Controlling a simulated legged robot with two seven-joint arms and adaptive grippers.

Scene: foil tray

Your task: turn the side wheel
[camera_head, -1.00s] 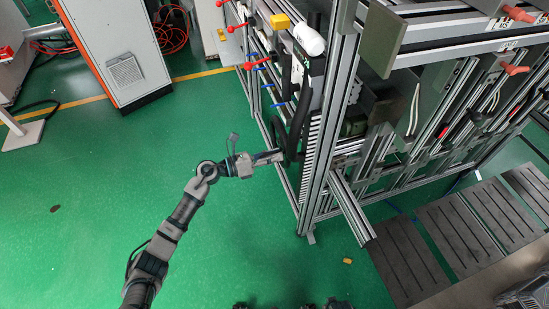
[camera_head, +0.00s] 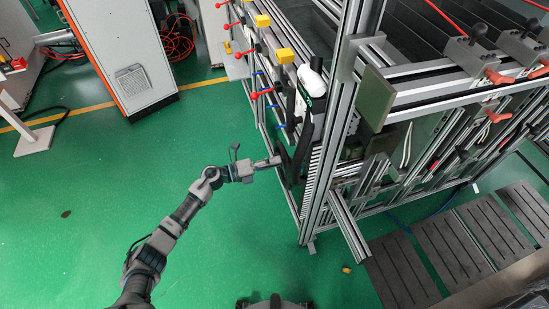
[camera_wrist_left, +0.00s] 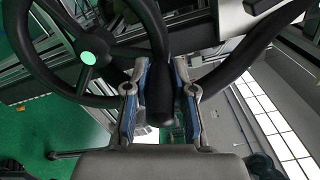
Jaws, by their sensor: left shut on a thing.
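The side wheel is dark with a round rim and spokes; in the left wrist view its hub (camera_wrist_left: 88,57) has a green cap at the upper left. In the head view the wheel (camera_head: 288,163) shows nearly edge-on at the near left side of the metal frame. My left gripper (camera_head: 276,161) reaches it from the left. In the left wrist view the gripper (camera_wrist_left: 160,75) has its two blue-edged fingers on either side of the wheel's dark handle (camera_wrist_left: 160,108), shut on it. My right gripper is not in view.
The tall metal frame (camera_head: 325,150) with levers and knobs fills the right side. A white and orange cabinet (camera_head: 128,60) stands at the upper left. Dark slatted platforms (camera_head: 400,268) lie at the lower right. The green floor (camera_head: 110,190) around my left arm is clear.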

